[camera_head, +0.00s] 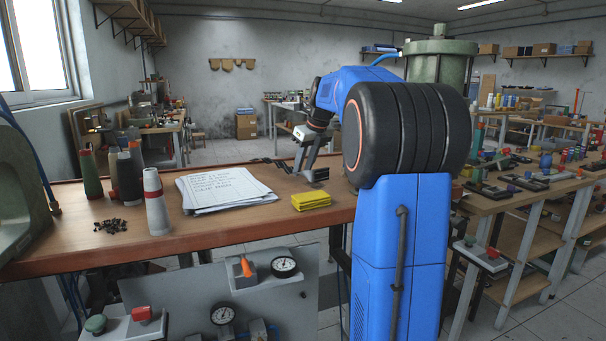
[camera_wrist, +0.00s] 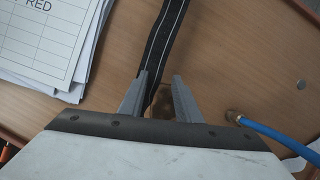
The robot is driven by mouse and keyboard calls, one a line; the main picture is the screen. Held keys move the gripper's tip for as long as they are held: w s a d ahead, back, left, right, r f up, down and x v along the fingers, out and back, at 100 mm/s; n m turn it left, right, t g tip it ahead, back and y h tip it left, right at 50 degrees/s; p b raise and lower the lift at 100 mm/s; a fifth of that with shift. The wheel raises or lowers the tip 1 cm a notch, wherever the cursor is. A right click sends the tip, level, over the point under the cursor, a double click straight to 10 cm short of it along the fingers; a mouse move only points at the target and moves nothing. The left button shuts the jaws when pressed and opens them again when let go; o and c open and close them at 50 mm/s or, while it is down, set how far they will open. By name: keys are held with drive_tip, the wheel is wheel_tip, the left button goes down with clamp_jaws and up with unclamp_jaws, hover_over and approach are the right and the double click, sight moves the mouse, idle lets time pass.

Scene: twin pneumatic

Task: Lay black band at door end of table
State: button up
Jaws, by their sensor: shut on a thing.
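The black band (camera_wrist: 164,42) has pale lines along its length. In the wrist view it runs from the top edge down beside the paper stack to between the fingers of my gripper (camera_wrist: 160,76). My gripper is shut on the band, close above the wooden table (camera_wrist: 240,60). In the head view my gripper (camera_head: 310,176) points down at the table, right of the papers. Dark strips show on the table behind it, too small to tell apart. The band's far end is outside the wrist view.
A paper stack (camera_head: 225,189) lies left of my gripper, with yellow pads (camera_head: 311,201) in front. Several cones (camera_head: 155,202) and small black bits (camera_head: 111,225) are further left. A blue hose with a brass fitting (camera_wrist: 238,118) lies close right of my gripper in the wrist view.

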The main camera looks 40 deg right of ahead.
wheel_tip(320, 180, down, 2)
drive_tip(key=shift+f, duration=0.2)
drive_tip(key=o, duration=1.1)
drive_tip(key=shift+c, duration=0.2)
drive_tip(key=shift+r, duration=0.1)
